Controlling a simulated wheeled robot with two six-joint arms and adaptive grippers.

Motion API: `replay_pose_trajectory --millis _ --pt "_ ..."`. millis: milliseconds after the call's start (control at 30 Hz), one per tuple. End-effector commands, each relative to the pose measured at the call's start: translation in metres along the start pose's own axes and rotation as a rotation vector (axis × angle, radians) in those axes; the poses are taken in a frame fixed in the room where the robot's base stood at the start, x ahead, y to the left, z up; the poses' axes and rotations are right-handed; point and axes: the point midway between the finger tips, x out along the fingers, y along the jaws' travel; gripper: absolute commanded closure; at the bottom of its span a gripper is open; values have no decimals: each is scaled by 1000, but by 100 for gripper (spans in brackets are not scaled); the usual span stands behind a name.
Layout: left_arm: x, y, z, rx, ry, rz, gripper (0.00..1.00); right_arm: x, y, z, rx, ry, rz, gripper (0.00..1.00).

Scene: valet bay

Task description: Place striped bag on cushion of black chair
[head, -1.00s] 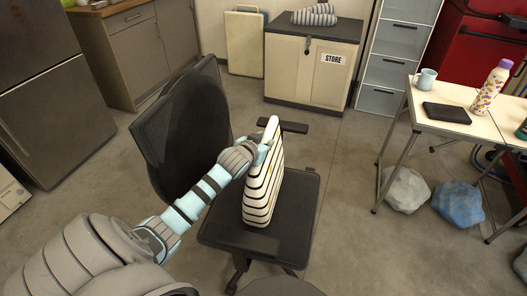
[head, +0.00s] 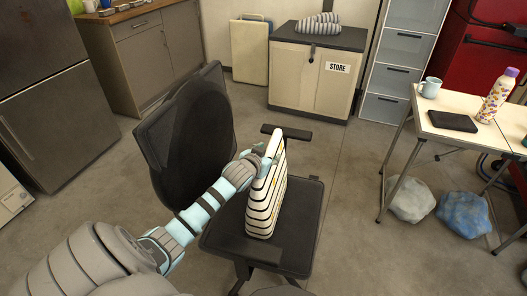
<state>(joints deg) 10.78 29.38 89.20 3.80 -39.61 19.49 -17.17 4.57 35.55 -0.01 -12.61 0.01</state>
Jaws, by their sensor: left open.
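The striped bag (head: 265,200), white with black stripes, stands upright on the seat cushion of the black chair (head: 303,220) in the head view. The chair's backrest (head: 190,130) rises to the left of the bag. My left gripper (head: 268,156) is open at the upper part of the bag, close to its top edge. The bag hides part of the fingers, so I cannot tell whether they touch it. My right gripper is not in view.
A table (head: 440,135) at the right holds a mug (head: 430,87), a black case (head: 452,120) and a patterned bottle (head: 496,97). Two crumpled bags (head: 410,200) lie beneath it. A cabinet marked STORE (head: 308,78) stands behind. Floor between chair and table is clear.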

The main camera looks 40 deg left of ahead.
Motion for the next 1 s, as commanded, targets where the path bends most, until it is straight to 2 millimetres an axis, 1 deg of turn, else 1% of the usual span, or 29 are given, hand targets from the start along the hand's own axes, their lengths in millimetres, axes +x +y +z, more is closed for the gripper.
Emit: replay_pose_trajectory --millis 67,167,400,500,633,1000 --pt "-10 0 -1 1 -1 1 54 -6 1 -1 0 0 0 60" --pt "-30 -1 -3 4 -1 1 54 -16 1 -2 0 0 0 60" --pt "-92 -1 -4 4 -2 2 54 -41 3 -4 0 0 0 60" --pt "-110 -1 -2 3 -1 1 54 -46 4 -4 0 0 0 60" --pt "-120 0 -1 1 0 0 54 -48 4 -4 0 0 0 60" --pt "-119 0 0 0 0 0 54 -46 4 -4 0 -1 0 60"
